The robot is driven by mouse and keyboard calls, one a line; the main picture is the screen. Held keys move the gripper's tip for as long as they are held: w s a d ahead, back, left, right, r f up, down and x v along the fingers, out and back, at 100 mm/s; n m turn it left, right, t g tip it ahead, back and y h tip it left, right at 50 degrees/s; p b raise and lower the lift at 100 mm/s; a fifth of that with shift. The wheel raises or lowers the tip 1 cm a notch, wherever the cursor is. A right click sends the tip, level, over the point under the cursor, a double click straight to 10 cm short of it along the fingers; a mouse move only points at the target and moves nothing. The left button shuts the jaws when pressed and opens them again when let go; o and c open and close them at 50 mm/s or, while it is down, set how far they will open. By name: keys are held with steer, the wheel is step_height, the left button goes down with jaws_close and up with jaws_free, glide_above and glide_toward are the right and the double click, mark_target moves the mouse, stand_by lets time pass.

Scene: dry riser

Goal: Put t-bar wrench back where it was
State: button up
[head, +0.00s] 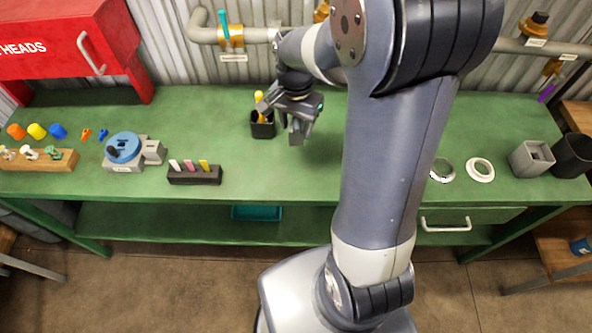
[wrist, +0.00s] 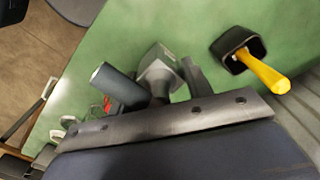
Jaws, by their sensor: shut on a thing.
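My gripper (head: 290,112) is above the green workbench, just right of a black cup. In the wrist view, a grey tool with a dark round bar (wrist: 115,83) and a paler, block-like end (wrist: 160,72) sits between the fingers. I take it to be the t-bar wrench; in the head view its grey lower end (head: 296,137) hangs below the fingers. My gripper is shut on it. The fingers hide part of the tool. The workbench (head: 290,175) is partly hidden by my arm.
The black cup (head: 262,131) holds a yellow-handled tool (wrist: 265,74). Left are a small marker stand (head: 195,178) and a blue-topped device (head: 122,150). Right are two rings (head: 480,170), a grey square holder (head: 532,158) and a black bin (head: 573,155). Pipes (head: 255,38) run behind.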

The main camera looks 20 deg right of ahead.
steer(key=shift+s+f+m, duration=0.25)
steer(key=shift+s+m, duration=0.05)
step_height(320, 180, down, 10)
steer(key=shift+s+r, duration=0.1)
steer(key=shift+r, duration=0.05)
steer(key=shift+f, duration=0.25)
steer(key=o, duration=1.3)
steer(key=shift+r, duration=0.1)
step_height(320, 180, up, 12)
steer(key=shift+r, duration=0.2)
